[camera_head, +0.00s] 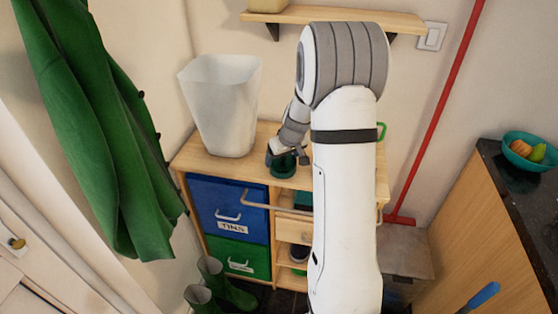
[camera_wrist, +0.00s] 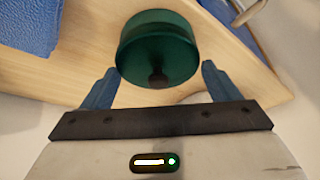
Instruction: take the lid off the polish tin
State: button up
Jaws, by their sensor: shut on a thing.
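The dark green round polish tin (camera_head: 284,166) stands on the wooden cabinet top, below my gripper (camera_head: 287,154). In the wrist view, its round green lid (camera_wrist: 160,52) faces the camera, with a small dark knob or mark near its lower edge. The two blue-grey fingers of my gripper (camera_wrist: 158,82) lie on either side of the lid, shut on it. The seam between lid and tin is hard to make out. My arm covers the right part of the cabinet top in the head view.
A white bin (camera_head: 222,105) stands on the cabinet (camera_head: 183,161) left of the tin. A blue drawer labelled TINS (camera_head: 228,207) and a green drawer (camera_head: 238,257) sit below. A wall shelf (camera_head: 335,17) hangs above. A red pole (camera_head: 436,110) leans at the right.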

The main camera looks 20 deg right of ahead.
jog(key=shift+r, duration=0.1)
notch_tip(320, 180, up, 8)
jog(key=shift+r+b, duration=0.15)
jog(key=shift+b, duration=0.15)
jog(key=w+d+f+p, duration=0.1)
jog(key=w+d, duration=0.8)
jog(key=w, duration=0.1)
jog(key=shift+n, duration=0.4)
notch_tip(320, 180, down, 6)
jog(key=shift+d+f+p, duration=0.1)
jog(key=shift+f+p, duration=0.05)
jog(key=shift+p, duration=0.35)
notch_tip(320, 180, down, 4)
jog(key=shift+r+p, duration=0.15)
jog(key=shift+p, duration=0.15)
jog(key=shift+s, duration=0.1)
jog(key=shift+f, duration=0.25)
